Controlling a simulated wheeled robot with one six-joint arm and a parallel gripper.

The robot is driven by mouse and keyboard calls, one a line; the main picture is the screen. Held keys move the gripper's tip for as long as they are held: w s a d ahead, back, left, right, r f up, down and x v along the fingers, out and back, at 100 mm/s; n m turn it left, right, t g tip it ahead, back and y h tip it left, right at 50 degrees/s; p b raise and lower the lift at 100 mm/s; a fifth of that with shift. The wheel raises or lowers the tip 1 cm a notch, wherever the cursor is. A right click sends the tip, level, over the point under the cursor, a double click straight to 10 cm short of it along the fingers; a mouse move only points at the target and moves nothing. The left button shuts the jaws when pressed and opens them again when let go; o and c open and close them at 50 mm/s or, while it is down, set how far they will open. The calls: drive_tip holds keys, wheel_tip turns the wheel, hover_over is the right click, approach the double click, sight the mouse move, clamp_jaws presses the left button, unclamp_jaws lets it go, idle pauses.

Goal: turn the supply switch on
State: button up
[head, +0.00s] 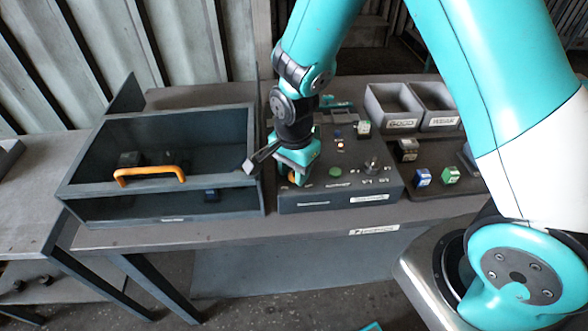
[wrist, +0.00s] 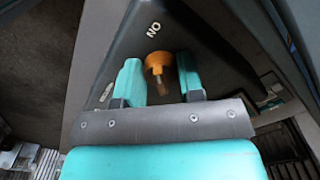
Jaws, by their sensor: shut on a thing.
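The supply switch, an orange knob (wrist: 158,60) with a narrow tongue, shows between my fingers in the wrist view. A white "ON" marking (wrist: 153,29) is printed on the dark panel beyond it. My gripper (wrist: 159,72) has its teal fingers on both sides of the knob and is shut on it. In the head view my gripper (head: 298,172) points down at the left part of the grey control box (head: 320,196). The gripper covers most of the switch there, with only a bit of orange visible.
A dark open box (head: 85,189) with an orange handle (head: 149,174) stands just left of the control box. A green button (head: 335,171) and a dark knob (head: 372,165) are on the panel. Grey bins (head: 402,123) and small coloured blocks (head: 422,177) are at the right.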

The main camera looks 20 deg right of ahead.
idle(0.3)
drive_tip(key=shift+w, duration=0.1)
drive_tip(key=o, duration=0.9)
drive_tip(key=shift+r, duration=0.1)
wheel_tip(320, 180, up, 17)
drive_tip(key=shift+r+b, duration=0.15)
drive_tip(key=shift+b, duration=0.75)
